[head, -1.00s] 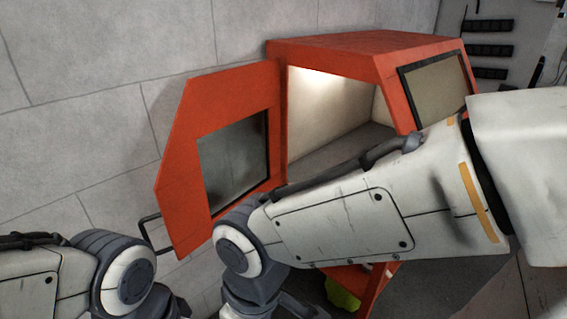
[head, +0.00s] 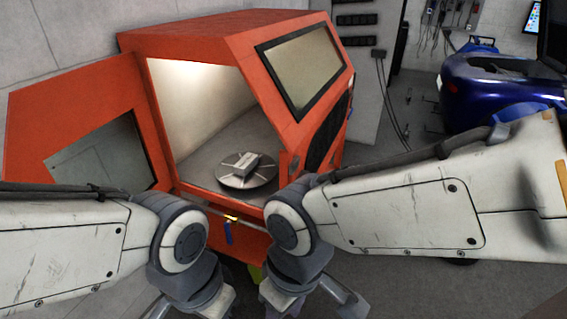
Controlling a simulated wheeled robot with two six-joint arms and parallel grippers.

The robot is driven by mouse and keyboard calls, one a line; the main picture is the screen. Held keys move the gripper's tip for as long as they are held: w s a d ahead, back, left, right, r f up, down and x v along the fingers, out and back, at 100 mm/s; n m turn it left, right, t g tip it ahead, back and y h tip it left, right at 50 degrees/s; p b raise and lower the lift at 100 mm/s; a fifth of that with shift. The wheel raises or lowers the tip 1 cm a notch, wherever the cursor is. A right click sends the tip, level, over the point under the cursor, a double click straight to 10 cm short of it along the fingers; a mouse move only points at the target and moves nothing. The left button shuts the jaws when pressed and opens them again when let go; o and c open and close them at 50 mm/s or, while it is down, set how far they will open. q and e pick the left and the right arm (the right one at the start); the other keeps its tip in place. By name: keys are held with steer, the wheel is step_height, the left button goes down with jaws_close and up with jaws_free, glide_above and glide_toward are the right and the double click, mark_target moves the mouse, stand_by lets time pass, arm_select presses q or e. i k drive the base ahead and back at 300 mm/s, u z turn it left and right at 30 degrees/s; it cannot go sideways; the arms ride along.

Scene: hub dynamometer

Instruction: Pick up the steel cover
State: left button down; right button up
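I cannot pick out the steel cover for certain. A round grey slotted plate (head: 234,180) lies on the floor of the open orange cabinet (head: 205,38). My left gripper (head: 195,302) and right gripper (head: 300,298) are at the bottom of the head view, in front of and below the cabinet opening. Their fingertips are cut off by the frame edge, so their opening does not show. Nothing is visibly held.
The cabinet's orange door (head: 75,120) stands open on the left. A blue-handled valve (head: 228,231) is on the cabinet front below the opening. A blue vehicle (head: 500,88) stands at the right, with cables on the wall behind.

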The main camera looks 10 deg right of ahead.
mark_target(247, 163)
steer(key=k, duration=0.6)
steer(key=u, duration=0.45)
steer(key=i, duration=0.8)
steer(key=u, duration=0.4)
steer(key=i, duration=1.2)
steer(key=z, duration=0.35)
